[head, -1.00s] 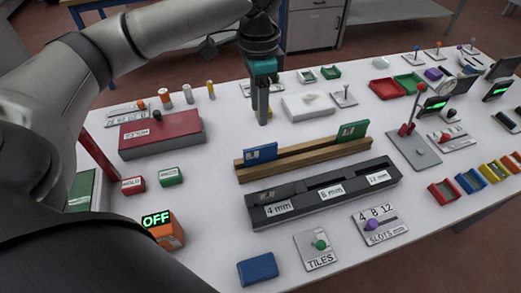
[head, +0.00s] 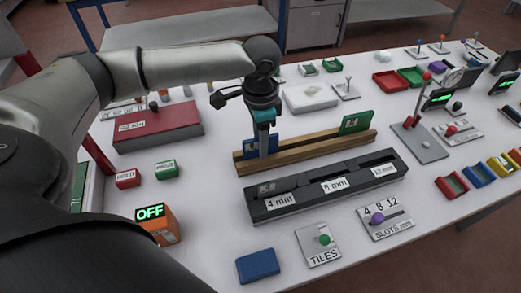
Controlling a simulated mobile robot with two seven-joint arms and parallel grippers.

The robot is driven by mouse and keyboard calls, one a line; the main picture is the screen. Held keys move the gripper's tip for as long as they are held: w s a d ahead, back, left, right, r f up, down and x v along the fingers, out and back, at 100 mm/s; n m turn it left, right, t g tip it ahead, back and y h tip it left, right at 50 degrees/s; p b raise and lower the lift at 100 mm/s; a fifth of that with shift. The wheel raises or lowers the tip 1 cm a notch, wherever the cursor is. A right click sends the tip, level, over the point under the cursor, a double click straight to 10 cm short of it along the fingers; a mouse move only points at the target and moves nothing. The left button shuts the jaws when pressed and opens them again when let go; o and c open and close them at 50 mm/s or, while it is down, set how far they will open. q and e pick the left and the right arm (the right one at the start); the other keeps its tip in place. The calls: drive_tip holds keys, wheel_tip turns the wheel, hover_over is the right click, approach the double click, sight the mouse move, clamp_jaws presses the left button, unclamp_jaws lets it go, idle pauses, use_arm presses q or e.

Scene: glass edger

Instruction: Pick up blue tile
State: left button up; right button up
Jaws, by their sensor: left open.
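The blue tile (head: 252,150) stands upright in the left part of the wooden rack (head: 312,154). My left gripper (head: 263,153) points down at the blue tile, with its fingers open and overlapping it in the head view. The fingers hide part of the tile, and I cannot tell whether they touch it. A green tile (head: 355,122) stands upright at the right end of the same rack. My right gripper is not in view.
A black slotted block (head: 325,203) marked 4, 8 and 12 mm lies in front of the rack. A red box (head: 160,125) stands to the left. A blue block (head: 257,266) and a TILES lever plate (head: 320,244) are nearer.

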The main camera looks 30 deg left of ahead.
use_arm(q)
clamp_jaws()
idle(0.3)
idle(1.1)
